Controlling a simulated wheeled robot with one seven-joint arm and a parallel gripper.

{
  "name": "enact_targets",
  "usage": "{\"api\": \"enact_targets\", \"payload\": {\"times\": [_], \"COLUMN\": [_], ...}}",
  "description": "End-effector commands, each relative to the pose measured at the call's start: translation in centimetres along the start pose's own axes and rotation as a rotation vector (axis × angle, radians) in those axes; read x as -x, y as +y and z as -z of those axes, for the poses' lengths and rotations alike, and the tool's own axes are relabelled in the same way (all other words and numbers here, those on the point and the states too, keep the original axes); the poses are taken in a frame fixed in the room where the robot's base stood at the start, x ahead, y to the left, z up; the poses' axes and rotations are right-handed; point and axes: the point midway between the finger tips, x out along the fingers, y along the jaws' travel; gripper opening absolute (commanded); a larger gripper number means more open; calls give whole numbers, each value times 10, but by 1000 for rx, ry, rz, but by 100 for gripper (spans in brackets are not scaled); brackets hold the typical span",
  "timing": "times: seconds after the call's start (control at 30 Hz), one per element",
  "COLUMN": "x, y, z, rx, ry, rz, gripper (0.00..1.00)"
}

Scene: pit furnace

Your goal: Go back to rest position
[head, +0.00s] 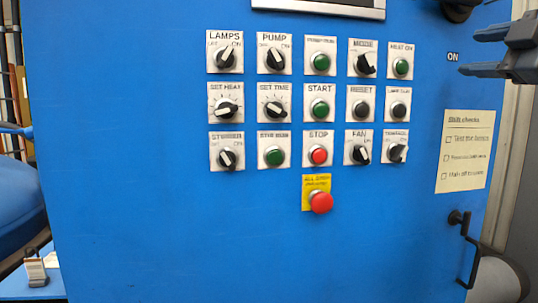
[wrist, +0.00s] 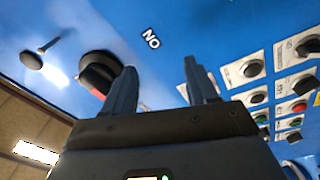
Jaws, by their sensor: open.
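My gripper (head: 486,56) is at the upper right of the head view, in front of the panel's right edge. Its two blue-grey fingers point left and are apart, with nothing between them. In the wrist view my gripper (wrist: 160,68) also shows open and empty. The blue control panel (head: 120,120) fills most of the head view. A large black rotary switch (wrist: 97,72) with some red on it is left of the fingers in the wrist view. The "ON" label (wrist: 151,38) is beyond the fingertips. I cannot tell whether a finger touches the switch.
Rows of knobs and buttons cover the panel's middle, including a red STOP button (head: 318,155). A red mushroom button (head: 321,201) sits below on a yellow plate. A paper checklist (head: 464,150) and a black handle (head: 466,245) are at the right. The panel's lower left is bare.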

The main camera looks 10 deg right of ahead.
Motion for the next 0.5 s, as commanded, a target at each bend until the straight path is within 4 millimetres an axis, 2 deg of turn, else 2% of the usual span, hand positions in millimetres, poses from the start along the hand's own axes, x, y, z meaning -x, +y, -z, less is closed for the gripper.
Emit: {"api": "enact_targets", "payload": {"times": [0.03,0.27,0.5], "x": [-4,-11,3], "y": [-24,-119,-223], "z": [-7,-29,-40], "rx": [-64,-330,-573], "ry": [4,1,-32], "rz": [-2,-36,-59], "gripper": [57,57,57]}}
